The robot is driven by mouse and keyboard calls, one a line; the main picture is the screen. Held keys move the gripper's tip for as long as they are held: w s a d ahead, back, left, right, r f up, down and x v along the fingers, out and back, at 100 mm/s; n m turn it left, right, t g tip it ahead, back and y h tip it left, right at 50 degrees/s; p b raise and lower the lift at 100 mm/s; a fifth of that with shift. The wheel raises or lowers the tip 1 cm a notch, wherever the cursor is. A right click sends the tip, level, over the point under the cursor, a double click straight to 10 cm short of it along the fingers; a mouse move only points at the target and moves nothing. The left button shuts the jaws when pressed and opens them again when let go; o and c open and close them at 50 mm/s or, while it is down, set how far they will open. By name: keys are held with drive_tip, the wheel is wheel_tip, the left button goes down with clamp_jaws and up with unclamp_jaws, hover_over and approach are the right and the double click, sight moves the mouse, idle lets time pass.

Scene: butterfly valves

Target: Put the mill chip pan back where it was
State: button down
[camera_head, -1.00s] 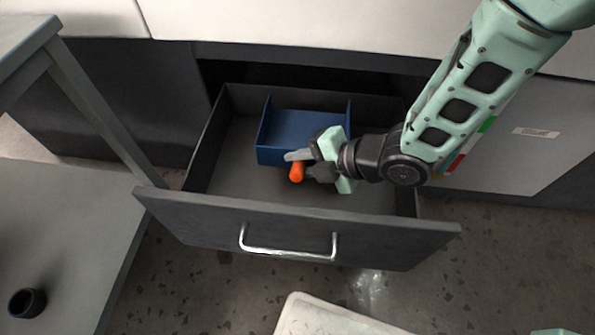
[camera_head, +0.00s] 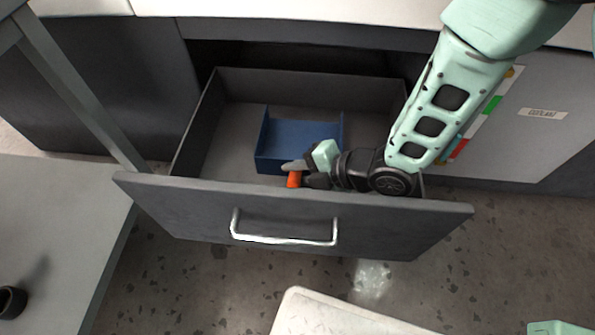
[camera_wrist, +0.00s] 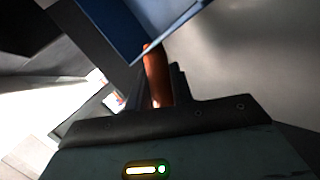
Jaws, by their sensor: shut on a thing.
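The mill chip pan is a blue open tray (camera_head: 300,134) with an orange handle (camera_head: 294,180). It is inside an open grey drawer (camera_head: 222,135), right of the drawer's middle, and looks level. I cannot tell whether it touches the drawer floor. My gripper (camera_head: 297,173) is shut on the orange handle, just behind the drawer front, which hides its lower part. In the wrist view the handle (camera_wrist: 156,75) runs from the blue pan (camera_wrist: 125,25) into my gripper (camera_wrist: 160,100).
The drawer front (camera_head: 300,205) has a metal pull (camera_head: 285,240). A grey bench (camera_head: 50,220) with a dark round cup (camera_head: 10,302) stands at the left. A white slab (camera_head: 330,315) lies below. Drawer floor left of the pan is clear.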

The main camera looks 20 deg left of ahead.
drive_tip(key=c, duration=1.2)
unclamp_jaws()
drive_tip(key=shift+f, duration=0.1)
drive_tip(key=shift+d+r+p, duration=0.1)
drive_tip(key=shift+r+p, duration=0.2)
drive_tip(key=p+v, duration=0.4)
drive_tip(key=v, duration=0.7)
drive_tip(key=shift+d, duration=0.35)
